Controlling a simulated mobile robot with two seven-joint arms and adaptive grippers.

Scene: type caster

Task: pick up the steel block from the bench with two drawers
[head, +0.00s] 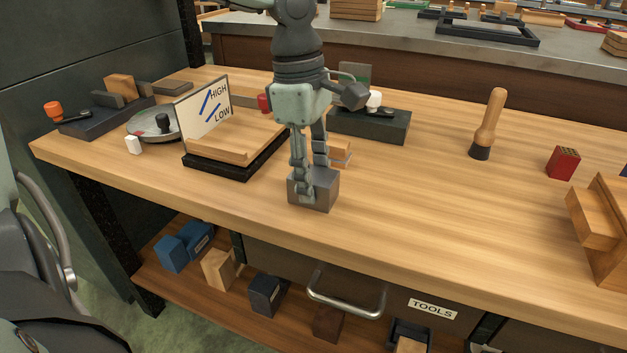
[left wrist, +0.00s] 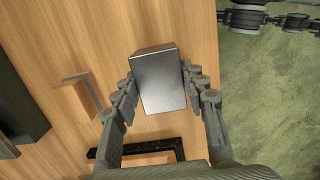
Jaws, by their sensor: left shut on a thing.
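The steel block (head: 325,190) is a grey metallic box near the front edge of the wooden bench (head: 420,210). My left gripper (head: 309,192) reaches down from above, with its fingers closed on the block's sides. In the left wrist view the steel block (left wrist: 158,82) sits between the two fingers (left wrist: 160,88), one on each side. I cannot tell whether the block still touches the bench top. My right gripper is not in view.
A HIGH/LOW sign stand (head: 205,112) is left of the block. A dark block with levers (head: 370,125) and small wooden pieces (head: 341,150) are behind it. A wooden-handled tool (head: 487,125) and red block (head: 563,162) stand right. A drawer handle (head: 345,300) projects below; the bench right of the block is clear.

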